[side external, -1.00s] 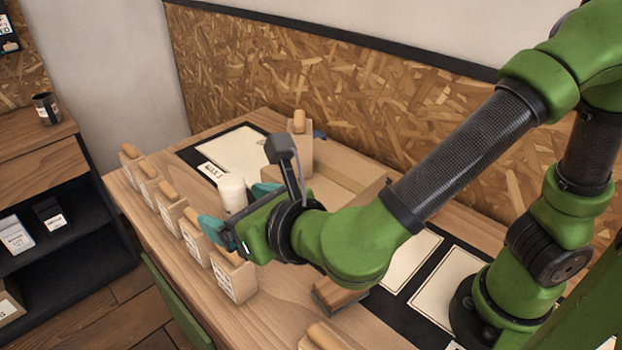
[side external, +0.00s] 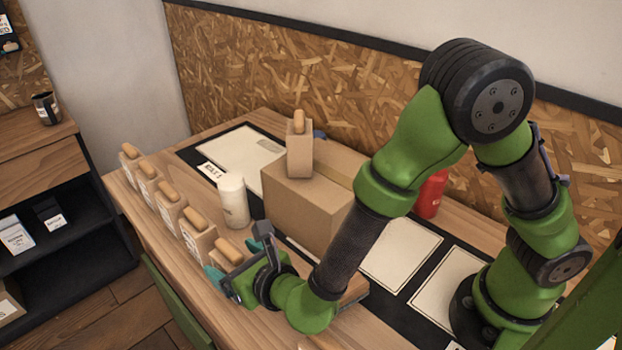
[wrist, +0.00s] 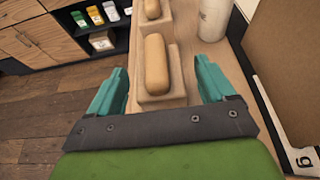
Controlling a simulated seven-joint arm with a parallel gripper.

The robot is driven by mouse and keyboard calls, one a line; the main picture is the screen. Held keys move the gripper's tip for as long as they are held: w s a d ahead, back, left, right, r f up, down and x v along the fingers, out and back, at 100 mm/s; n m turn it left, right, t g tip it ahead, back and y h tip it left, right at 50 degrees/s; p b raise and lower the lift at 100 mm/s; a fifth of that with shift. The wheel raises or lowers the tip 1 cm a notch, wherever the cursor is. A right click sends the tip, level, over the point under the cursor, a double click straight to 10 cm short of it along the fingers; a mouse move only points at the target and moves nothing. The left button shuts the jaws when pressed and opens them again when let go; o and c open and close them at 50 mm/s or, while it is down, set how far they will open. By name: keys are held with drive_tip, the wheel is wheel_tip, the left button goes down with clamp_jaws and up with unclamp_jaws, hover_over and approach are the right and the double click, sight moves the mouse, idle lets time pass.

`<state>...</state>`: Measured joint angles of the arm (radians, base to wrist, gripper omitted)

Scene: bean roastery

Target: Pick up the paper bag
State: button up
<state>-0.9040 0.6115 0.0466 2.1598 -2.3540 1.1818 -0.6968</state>
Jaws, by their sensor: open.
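Several tan paper bags with rounded tops stand in a row along the table's left edge. The nearest visible paper bag (side external: 229,251) is partly hidden by my gripper (side external: 238,268). In the wrist view a paper bag (wrist: 156,75) stands upright between the two teal fingers of my gripper (wrist: 160,88), with gaps on both sides. My gripper is open and holds nothing. Another paper bag (side external: 300,152) stands on the cardboard box (side external: 294,212). I cannot tell which bag the task means.
A white cylinder (side external: 233,203) stands between the row and the box; it also shows in the wrist view (wrist: 214,20). A red container (side external: 431,195) is behind my arm. Pale sheets (side external: 400,252) lie on dark mats. The floor drops away left of the table.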

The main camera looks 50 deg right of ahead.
drive_tip(key=shift+x, duration=1)
drive_tip(key=shift+s, duration=0.1)
drive_tip(key=shift+c, duration=0.2)
drive_tip(key=c, duration=1.3)
